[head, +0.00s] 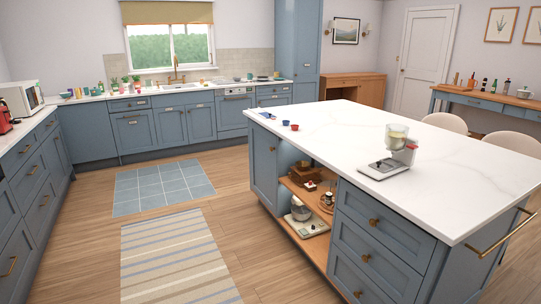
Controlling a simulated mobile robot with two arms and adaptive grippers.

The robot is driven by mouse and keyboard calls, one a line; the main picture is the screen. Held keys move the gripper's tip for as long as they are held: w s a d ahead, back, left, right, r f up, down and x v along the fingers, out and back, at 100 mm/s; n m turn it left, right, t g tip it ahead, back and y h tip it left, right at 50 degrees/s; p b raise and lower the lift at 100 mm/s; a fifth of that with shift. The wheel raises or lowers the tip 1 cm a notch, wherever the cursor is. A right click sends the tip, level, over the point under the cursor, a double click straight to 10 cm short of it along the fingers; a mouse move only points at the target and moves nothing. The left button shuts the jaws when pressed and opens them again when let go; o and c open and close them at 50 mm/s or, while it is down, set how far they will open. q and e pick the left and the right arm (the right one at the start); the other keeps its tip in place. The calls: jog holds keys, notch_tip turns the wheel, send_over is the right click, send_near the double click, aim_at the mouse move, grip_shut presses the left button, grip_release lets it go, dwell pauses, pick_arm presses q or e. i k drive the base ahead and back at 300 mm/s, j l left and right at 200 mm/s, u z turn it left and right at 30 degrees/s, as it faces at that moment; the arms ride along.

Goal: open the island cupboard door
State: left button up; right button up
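The kitchen island (400,150) stands on the right with blue-grey sides and a white marble-look top. Its cupboard door (264,168) is a narrow blue panel at the far left end of the long front face. The door looks shut, flush with the front. A small handle seems to be near its upper right edge, too small to make out well. Neither of my grippers is in view.
Wooden floor, a striped rug (176,262) and a blue mat (162,187) lie to the left.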

aim_at(263, 143)
jog(key=i+j+u, duration=0.3)
jog(key=i, duration=0.6)
jog(key=i+u, duration=0.3)
jog(key=i, duration=0.6)
